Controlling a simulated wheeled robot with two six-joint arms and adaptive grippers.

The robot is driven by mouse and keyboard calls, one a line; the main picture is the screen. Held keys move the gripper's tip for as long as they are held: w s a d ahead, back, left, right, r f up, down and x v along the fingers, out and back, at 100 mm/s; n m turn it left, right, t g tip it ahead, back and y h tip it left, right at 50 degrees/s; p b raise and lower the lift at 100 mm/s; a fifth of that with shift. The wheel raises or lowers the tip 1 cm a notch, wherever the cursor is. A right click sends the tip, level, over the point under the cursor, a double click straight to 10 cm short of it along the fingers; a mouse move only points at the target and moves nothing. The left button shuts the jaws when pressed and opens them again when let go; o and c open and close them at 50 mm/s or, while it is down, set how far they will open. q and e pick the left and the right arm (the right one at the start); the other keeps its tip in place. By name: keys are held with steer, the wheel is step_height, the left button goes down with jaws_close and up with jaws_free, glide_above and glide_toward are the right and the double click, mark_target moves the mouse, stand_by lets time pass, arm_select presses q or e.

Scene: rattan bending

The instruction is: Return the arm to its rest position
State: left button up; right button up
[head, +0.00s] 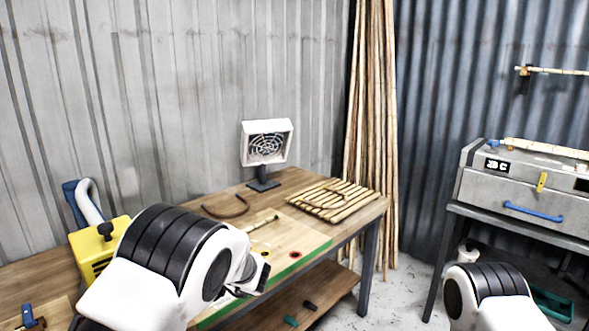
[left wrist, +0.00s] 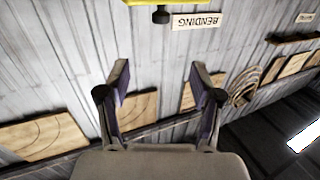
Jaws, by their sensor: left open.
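My left gripper (left wrist: 158,82) is open and empty in the left wrist view, with both fingers apart and only the wall behind them. In the head view my left arm comes in from the lower left over the workbench (head: 285,183), and its wrist end hangs near the green front edge of the work board (head: 302,232). The gripper's fingers are mostly hidden there. Part of my right arm shows at the lower right of the head view. Its gripper is out of view.
A slatted wooden rack (head: 333,201), a curved rattan piece (head: 226,207) and a white fan (head: 266,143) are on the bench. A yellow device (head: 92,256) stands left. Tall rattan poles (head: 372,130) lean behind. A metal box (head: 520,182) with a blue handle stands right.

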arm_select(q)
steer(key=s+a+f+m+h+b, duration=0.1)
steer(key=s+a+f+m, duration=0.25)
steer(key=f, duration=0.55)
steer(key=s+a+f+m+h+b, duration=0.1)
steer(key=s+a+f+m+h, duration=0.2)
steer(key=f, duration=0.7)
steer(key=s+a+f+m+b, duration=0.1)
steer(key=s+a+f+m, duration=0.3)
steer(key=f, duration=0.5)
steer(key=s+d+f+m+g+h, duration=0.1)
steer(key=s+d+f+h, duration=0.1)
steer(key=s+f+h, duration=0.3)
steer(key=s+d+f+m+b, duration=0.1)
steer(key=s+f, duration=0.3)
steer(key=s, duration=0.3)
steer(key=s+d+f+m+g+h, duration=0.1)
steer(key=s+d+f+h, duration=0.1)
steer(key=s+f+h, duration=0.3)
steer(key=s+d+g+h, duration=0.2)
steer(key=s+d+g, duration=0.2)
steer(key=s, duration=1.1)
steer(key=d, duration=0.3)
steer(key=shift+d+r+g+h, duration=0.3)
steer(key=shift+d+g+h, duration=0.1)
steer(key=shift+w, duration=0.1)
